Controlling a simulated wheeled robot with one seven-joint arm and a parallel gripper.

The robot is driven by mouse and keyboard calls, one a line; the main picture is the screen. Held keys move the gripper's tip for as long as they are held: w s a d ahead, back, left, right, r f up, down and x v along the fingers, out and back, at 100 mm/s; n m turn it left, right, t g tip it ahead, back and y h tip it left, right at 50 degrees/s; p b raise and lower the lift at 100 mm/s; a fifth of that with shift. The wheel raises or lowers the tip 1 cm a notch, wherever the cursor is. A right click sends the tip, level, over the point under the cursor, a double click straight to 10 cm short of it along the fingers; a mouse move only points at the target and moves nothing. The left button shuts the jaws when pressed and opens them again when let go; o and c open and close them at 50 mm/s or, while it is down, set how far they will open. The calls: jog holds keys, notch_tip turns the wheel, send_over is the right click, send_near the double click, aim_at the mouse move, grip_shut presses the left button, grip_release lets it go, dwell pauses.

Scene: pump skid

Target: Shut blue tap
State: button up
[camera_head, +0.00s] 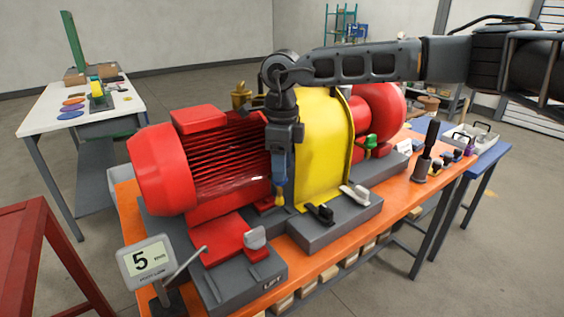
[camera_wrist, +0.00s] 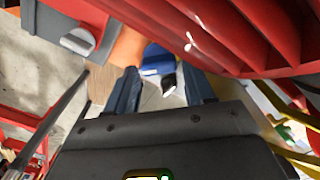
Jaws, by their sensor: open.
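My gripper (camera_head: 280,182) hangs pointing down at the right end of the red motor (camera_head: 215,155), in front of the yellow guard (camera_head: 322,135). In the wrist view its two blue-grey fingers stand apart with a gap between them (camera_wrist: 163,92), and nothing is held. A blue object (camera_wrist: 157,58) shows beyond the fingertips, with a small black-and-white piece beside it; I cannot tell whether it is the blue tap. No blue tap can be made out in the head view. A green tap (camera_head: 371,142) sits at the red pump (camera_head: 380,110). A small yellow piece shows at my fingertips.
Black (camera_head: 320,213) and white (camera_head: 355,195) levers lie on the grey base. A display reading 5 (camera_head: 148,260) stands at the front left of the orange bench (camera_head: 128,208). A white table (camera_head: 45,112) is at the left. Red fins lie close to my gripper in the wrist view.

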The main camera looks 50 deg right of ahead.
jog(key=shift+f, duration=0.1)
jog(key=c, duration=0.8)
jog(key=shift+m+b, duration=0.3)
jog(key=shift+b, duration=0.1)
jog(key=m+b, duration=0.3)
jog(key=shift+a+f, duration=0.1)
jog(key=shift+f, duration=0.05)
jog(key=shift+a+m+b, duration=0.15)
jog(key=shift+m+b, duration=1.8)
jog(key=shift+m, duration=0.45)
jog(key=shift+r, duration=0.2)
jog(key=o, duration=0.8)
